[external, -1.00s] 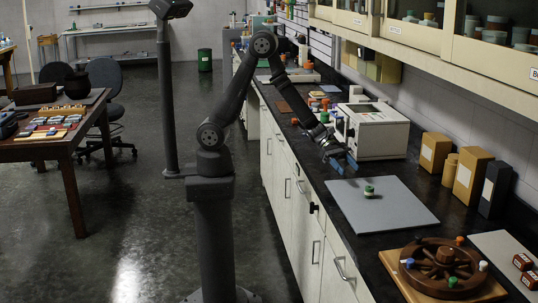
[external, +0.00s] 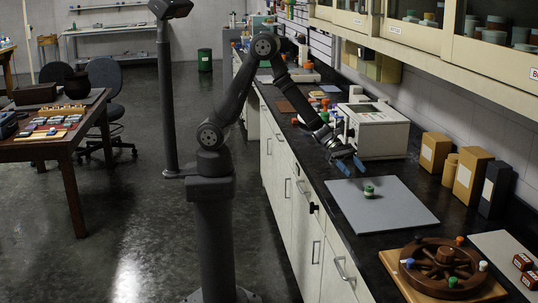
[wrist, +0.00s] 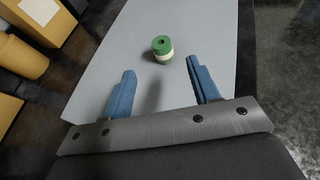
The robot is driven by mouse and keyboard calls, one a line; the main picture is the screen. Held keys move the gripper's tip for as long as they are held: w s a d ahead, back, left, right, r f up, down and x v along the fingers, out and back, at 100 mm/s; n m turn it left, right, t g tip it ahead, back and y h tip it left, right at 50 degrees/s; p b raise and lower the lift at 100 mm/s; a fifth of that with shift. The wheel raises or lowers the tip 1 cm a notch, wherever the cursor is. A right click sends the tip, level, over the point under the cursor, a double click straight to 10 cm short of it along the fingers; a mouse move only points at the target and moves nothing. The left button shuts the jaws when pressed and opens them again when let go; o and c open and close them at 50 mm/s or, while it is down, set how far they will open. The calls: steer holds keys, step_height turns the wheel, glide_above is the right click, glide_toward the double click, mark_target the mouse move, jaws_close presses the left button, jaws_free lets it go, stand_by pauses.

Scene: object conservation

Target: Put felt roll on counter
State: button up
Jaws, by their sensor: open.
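The felt roll (external: 368,191) is a small green roll with a pale band. It stands on a grey mat (external: 405,213) that lies on the black counter (external: 425,190). In the wrist view the felt roll (wrist: 162,47) is beyond my blue fingertips, roughly between their lines. My gripper (external: 350,167) is open and empty, above the far edge of the mat and apart from the roll. In the wrist view my gripper (wrist: 163,82) shows both fingers spread wide.
A white instrument (external: 375,130) stands behind the mat. Several tan boxes (external: 470,174) and a dark box (external: 495,189) line the wall. A round wooden rack (external: 443,262) with coloured pegs stands on a board in front. The mat is otherwise clear.

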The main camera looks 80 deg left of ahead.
mark_target(372, 193)
steer(key=x, duration=0.6)
steer(key=shift+w+d+f, duration=0.1)
steer(key=shift+w+d, duration=0.05)
steer(key=shift+d, duration=0.2)
steer(key=shift+f+x, duration=0.15)
steer(key=shift+x, duration=1.2)
steer(key=shift+f+x, duration=0.15)
steer(key=shift+x, duration=1.15)
steer(key=shift+c, duration=0.4)
steer(key=c, duration=1)
steer(key=shift+c, duration=0.2)
